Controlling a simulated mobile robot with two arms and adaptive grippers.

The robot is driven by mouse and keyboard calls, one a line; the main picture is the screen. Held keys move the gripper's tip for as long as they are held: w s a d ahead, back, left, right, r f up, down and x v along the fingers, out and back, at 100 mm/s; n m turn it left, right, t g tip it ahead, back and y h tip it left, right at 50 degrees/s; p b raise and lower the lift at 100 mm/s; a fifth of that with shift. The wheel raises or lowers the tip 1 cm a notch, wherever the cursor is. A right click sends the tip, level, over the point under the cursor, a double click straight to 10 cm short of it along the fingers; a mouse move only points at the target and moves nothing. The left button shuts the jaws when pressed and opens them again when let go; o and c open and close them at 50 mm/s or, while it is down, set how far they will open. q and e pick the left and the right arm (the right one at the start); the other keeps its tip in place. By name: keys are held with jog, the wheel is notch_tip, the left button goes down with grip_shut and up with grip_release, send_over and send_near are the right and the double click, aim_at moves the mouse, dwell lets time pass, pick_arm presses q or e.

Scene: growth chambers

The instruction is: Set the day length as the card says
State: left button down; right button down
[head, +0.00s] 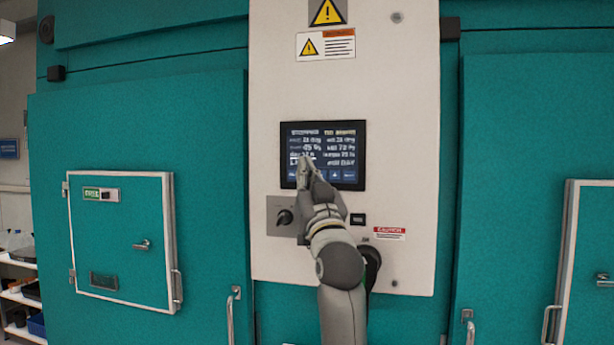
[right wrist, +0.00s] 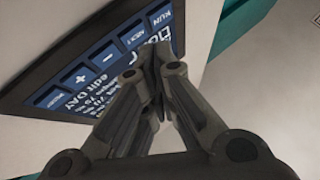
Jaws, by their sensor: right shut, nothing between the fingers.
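The control screen (head: 345,140) is a dark panel with white text in two columns, set in the pale centre panel. Most of its text is too small to read in the head view. In the right wrist view the screen (right wrist: 72,102) shows a row of blue buttons, among them plus and minus, and the words "edit DAY". My right gripper (head: 304,160) is shut and empty, with its fingertips in front of the screen's lower left part. In the right wrist view the gripper (right wrist: 153,62) covers part of the screen; I cannot tell if it touches. I make out no day-length card. My left gripper is out of view.
A dark knob (head: 285,217) and a small black switch (head: 357,219) sit below the screen. Warning labels (head: 326,45) are above it. Teal chamber doors with a hatch (head: 122,205) and handles flank the panel. Shelves (head: 20,290) stand at far left.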

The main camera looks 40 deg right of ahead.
jog(key=shift+s+a, duration=1.6)
jog(key=shift+a, duration=0.3)
dwell(1.4)
